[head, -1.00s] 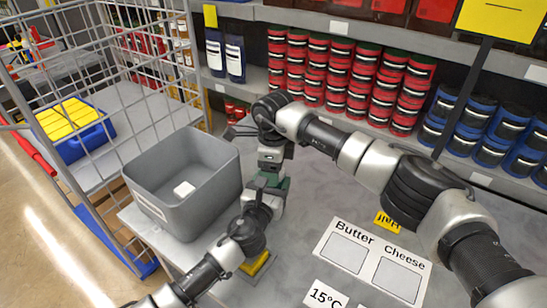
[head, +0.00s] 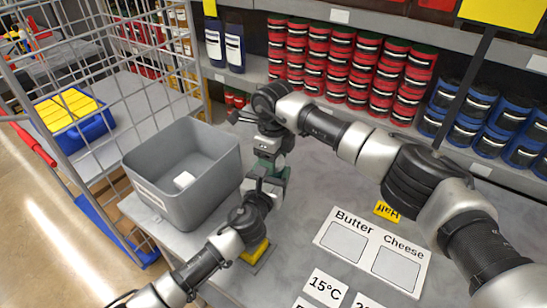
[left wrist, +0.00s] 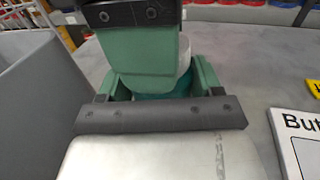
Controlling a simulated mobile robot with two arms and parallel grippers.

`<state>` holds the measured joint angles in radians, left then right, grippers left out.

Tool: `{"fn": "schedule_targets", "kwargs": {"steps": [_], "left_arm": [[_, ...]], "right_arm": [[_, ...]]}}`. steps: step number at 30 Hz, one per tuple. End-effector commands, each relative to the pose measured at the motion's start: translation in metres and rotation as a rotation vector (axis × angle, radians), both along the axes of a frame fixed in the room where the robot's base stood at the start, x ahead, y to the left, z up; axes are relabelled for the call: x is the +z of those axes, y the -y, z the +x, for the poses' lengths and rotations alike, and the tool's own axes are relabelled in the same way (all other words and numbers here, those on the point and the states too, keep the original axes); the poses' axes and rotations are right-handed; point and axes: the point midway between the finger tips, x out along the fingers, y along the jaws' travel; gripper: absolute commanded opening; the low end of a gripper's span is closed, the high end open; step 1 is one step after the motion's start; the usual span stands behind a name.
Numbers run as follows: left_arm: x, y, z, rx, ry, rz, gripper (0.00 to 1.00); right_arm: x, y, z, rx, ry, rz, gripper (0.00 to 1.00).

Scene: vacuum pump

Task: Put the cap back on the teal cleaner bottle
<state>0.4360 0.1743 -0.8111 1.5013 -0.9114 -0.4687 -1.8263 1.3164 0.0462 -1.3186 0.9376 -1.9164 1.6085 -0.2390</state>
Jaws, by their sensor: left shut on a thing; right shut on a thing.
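The teal cleaner bottle (left wrist: 160,95) shows in the left wrist view as a small teal patch between my left gripper's green fingers. My left gripper (left wrist: 160,84) is shut around it. My right gripper (head: 272,165) comes down from above. In the left wrist view its green finger (left wrist: 145,55) covers most of the bottle's top. A white rounded part (left wrist: 185,58) shows beside that finger; I cannot tell whether it is cap or bottle. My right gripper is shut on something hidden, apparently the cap. In the head view the grippers meet and hide the bottle.
A grey bin (head: 165,205) with a small white item inside stands close left of the grippers. A wire cage cart (head: 75,150) is farther left. A Butter and Cheese board (head: 335,238) lies on the table to the right. Stocked shelves stand behind.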

Motion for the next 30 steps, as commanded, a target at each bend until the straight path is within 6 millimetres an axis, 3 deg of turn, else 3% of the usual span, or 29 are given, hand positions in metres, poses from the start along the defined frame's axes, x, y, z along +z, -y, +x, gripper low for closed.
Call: {"fn": "schedule_targets", "kwargs": {"steps": [7,8,12,22,30], "left_arm": [[0.000,0.000,0.000,0.001,0.000,0.000,0.00],[0.000,0.000,0.000,0.001,0.000,0.000,0.00],[0.000,0.000,0.000,0.001,-0.001,0.000,0.00],[0.000,0.000,0.000,0.001,-0.001,0.000,0.00],[-0.001,-0.001,0.000,0.001,-0.001,0.000,0.00]], "right_arm": [[0.000,-0.001,0.000,-0.001,0.000,0.001,0.27],[0.000,-0.001,0.000,-0.001,0.000,0.001,0.60],[0.001,-0.001,0.000,-0.001,0.000,0.001,0.81],[0.005,-0.001,0.000,0.001,0.000,0.001,0.81],[0.039,-0.001,0.000,0.001,0.001,0.002,0.81]]}}
